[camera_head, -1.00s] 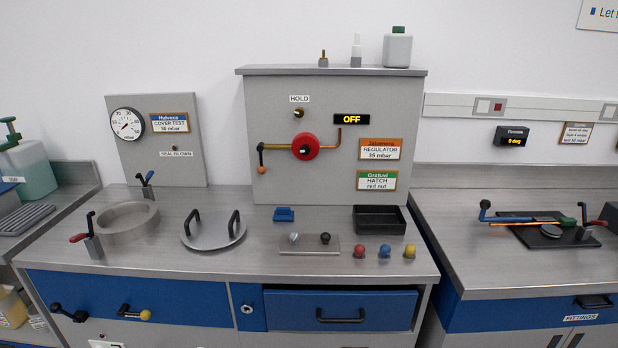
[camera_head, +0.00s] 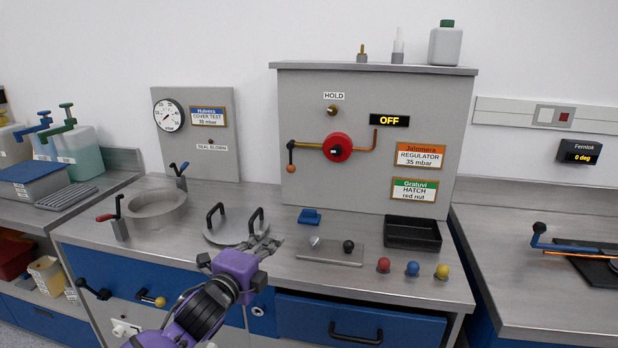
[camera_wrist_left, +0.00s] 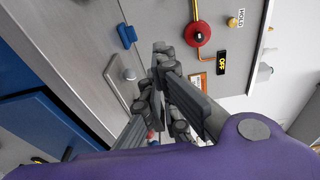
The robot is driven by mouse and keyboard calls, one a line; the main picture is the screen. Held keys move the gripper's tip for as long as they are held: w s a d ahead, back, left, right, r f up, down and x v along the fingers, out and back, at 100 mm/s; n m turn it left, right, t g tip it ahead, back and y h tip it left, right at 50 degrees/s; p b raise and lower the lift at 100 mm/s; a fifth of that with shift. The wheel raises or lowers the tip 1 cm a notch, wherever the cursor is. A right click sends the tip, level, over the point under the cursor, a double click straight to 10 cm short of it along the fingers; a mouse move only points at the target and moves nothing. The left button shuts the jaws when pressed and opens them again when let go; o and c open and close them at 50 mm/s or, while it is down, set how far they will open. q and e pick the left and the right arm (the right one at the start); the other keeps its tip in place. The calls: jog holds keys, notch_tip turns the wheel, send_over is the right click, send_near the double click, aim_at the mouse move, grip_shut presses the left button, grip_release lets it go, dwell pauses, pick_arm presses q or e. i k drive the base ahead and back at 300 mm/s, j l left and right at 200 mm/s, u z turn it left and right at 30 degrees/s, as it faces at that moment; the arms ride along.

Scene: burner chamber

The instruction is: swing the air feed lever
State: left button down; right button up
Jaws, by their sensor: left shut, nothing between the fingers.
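No label reading "air feed" is legible, so I cannot tell which lever it is. On the front of the left bench are a lever with a black knob (camera_head: 92,288) and one with a yellow knob (camera_head: 152,298). The grey panel carries a red hub (camera_head: 337,147) with a brass arm ending in a small orange-tipped handle (camera_head: 291,158). A blue-handled lever (camera_head: 540,233) is on the right bench. My left gripper (camera_head: 268,243) is shut and empty, above the bench beside the lid handles; its fingers also show in the left wrist view (camera_wrist_left: 160,58). My right gripper is out of view.
A plate with two knobs (camera_head: 318,256), red, blue and yellow balls, and a black tray (camera_head: 413,246) occupy the bench. A display reads OFF (camera_head: 389,121).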

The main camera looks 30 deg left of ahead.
aim_at(291, 168)
jog(key=i+j, duration=0.1)
jog(key=i, duration=0.75)
